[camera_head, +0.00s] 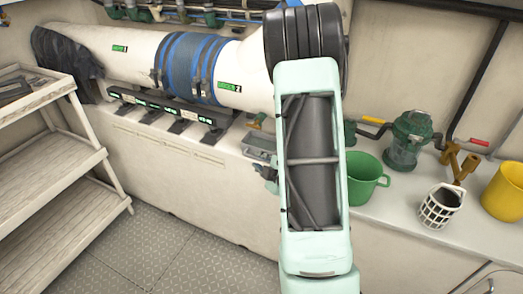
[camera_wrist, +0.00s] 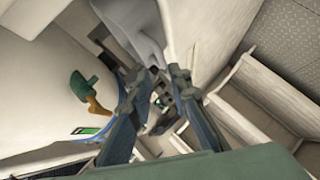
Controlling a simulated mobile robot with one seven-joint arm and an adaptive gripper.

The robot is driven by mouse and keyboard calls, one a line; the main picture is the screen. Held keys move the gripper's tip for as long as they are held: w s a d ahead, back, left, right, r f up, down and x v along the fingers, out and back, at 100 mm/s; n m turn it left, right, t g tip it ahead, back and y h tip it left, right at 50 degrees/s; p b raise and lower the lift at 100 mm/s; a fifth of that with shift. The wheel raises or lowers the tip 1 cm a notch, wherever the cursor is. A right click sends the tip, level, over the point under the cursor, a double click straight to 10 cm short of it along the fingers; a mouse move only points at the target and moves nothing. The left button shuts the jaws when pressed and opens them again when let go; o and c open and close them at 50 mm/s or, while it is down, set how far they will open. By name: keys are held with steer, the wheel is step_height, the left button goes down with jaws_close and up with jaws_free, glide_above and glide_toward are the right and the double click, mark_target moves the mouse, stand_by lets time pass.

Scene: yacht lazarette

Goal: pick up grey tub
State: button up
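The grey tub (camera_head: 260,147) is a small open box on the white counter, just left of my arm in the head view. My arm hides part of its right side. My gripper (camera_head: 266,176) shows as a dark shape beside my arm, just below the tub in the picture. In the wrist view, the two fingers of my gripper (camera_wrist: 155,77) stand apart with nothing held between them. A smooth grey shape above the fingertips there may be the tub, but I cannot be sure.
Right of my arm stand a green bucket (camera_head: 366,178), a green-topped strainer (camera_head: 407,140), a white basket (camera_head: 440,206) and a yellow bucket (camera_head: 504,191). A blue-banded pipe (camera_head: 190,66) runs above the counter. Wooden shelves (camera_head: 50,160) stand left; the floor (camera_head: 175,245) between is clear.

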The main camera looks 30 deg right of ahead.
mark_target(250, 156)
steer(key=x, duration=0.6)
steer(key=shift+w+a+f, duration=0.1)
steer(key=shift+w+f, duration=0.15)
steer(key=shift+w, duration=0.1)
jaws_close()
